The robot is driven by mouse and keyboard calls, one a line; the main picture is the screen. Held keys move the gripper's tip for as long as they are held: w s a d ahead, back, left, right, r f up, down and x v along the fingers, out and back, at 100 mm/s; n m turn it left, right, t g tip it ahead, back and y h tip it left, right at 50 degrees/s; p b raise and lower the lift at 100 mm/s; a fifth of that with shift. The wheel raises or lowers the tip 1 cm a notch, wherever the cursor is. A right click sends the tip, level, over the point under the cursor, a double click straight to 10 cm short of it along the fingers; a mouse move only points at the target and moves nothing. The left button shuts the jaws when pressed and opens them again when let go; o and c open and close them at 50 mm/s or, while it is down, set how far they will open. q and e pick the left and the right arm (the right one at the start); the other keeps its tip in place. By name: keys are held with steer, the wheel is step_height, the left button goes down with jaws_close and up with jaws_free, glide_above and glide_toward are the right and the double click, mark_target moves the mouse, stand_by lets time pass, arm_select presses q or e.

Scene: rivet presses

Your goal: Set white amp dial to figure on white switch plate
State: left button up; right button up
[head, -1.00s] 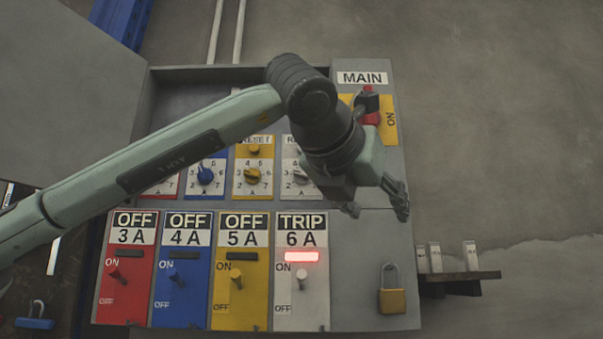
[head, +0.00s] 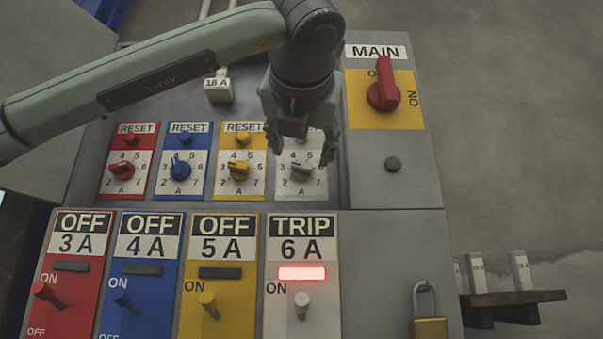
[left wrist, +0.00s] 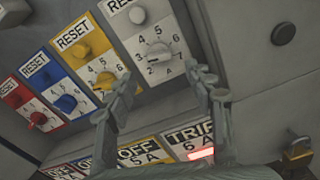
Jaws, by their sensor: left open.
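The white amp dial (head: 301,171) sits on a white panel numbered 2 to 7, with part of that panel behind my gripper in the head view. It shows clearly in the left wrist view (left wrist: 158,52); its pointer seems turned to the low-number left side, but I cannot read it exactly. The white switch plate (head: 318,316) reads TRIP and 6 A, with a lit red lamp (head: 302,273) above its lever. My left gripper (head: 302,150) is open and empty, its fingers spread in front of the white dial panel. My right gripper is out of view.
Red (head: 122,171), blue (head: 180,169) and yellow (head: 239,170) dials stand in a row left of the white one. Their plates below read OFF. The red MAIN handle (head: 383,95) is at upper right. A padlock (head: 430,327) hangs at lower right.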

mark_target(301, 166)
arm_select(q)
steer(key=w+p, duration=0.1)
steer(key=w, duration=0.4)
steer(key=shift+w+r+p, duration=0.15)
steer(key=shift+w+p, duration=0.15)
steer(key=shift+p, duration=0.1)
steer(key=shift+w, duration=0.5)
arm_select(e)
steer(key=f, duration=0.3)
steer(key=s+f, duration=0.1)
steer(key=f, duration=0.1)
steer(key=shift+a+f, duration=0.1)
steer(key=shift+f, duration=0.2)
arm_select(q)
steer(key=shift+c, duration=0.2)
steer(key=c, duration=1.1)
